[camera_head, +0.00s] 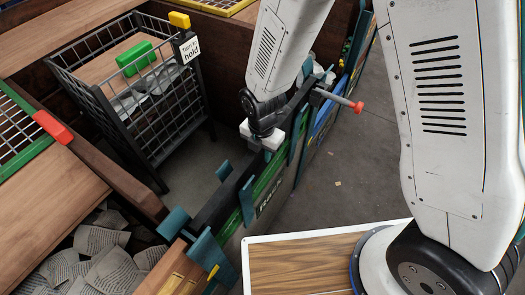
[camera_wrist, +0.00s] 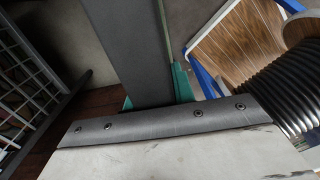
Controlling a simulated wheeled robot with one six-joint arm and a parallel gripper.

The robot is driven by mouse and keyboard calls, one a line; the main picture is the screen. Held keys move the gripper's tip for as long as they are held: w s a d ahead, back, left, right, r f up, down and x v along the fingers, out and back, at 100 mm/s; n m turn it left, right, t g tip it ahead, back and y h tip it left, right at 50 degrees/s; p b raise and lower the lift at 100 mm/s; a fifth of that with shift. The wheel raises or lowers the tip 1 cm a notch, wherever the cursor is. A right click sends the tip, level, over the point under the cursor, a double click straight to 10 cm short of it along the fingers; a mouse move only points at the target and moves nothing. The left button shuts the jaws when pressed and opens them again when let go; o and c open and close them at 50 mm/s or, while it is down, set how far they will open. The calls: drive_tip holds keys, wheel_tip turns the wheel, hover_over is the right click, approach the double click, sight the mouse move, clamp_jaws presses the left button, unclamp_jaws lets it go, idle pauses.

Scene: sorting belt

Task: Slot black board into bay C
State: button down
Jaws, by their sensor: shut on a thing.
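The black board (camera_head: 218,207) shows as a long dark strip running diagonally between teal brackets (camera_head: 247,200) along the rack. My gripper (camera_head: 263,138) is shut on the board, near the middle of its length. In the wrist view the board (camera_wrist: 128,45) is a broad dark grey band reaching away from the gripper, with a teal bracket (camera_wrist: 181,84) close beside it. Fingertips are hidden there behind a bolted grey strip. No bay C letter is readable, and I cannot tell how deep the board sits.
A green labelled panel (camera_head: 266,187) and a blue panel (camera_head: 322,125) line the rack's right side. A red-tipped rod (camera_head: 355,106) sticks out there. A wire cart (camera_head: 97,100) with a green block (camera_head: 136,58) stands at left.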

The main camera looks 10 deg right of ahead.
drive_tip(key=shift+r, duration=0.1)
wheel_tip(320, 180, up, 20)
idle(0.6)
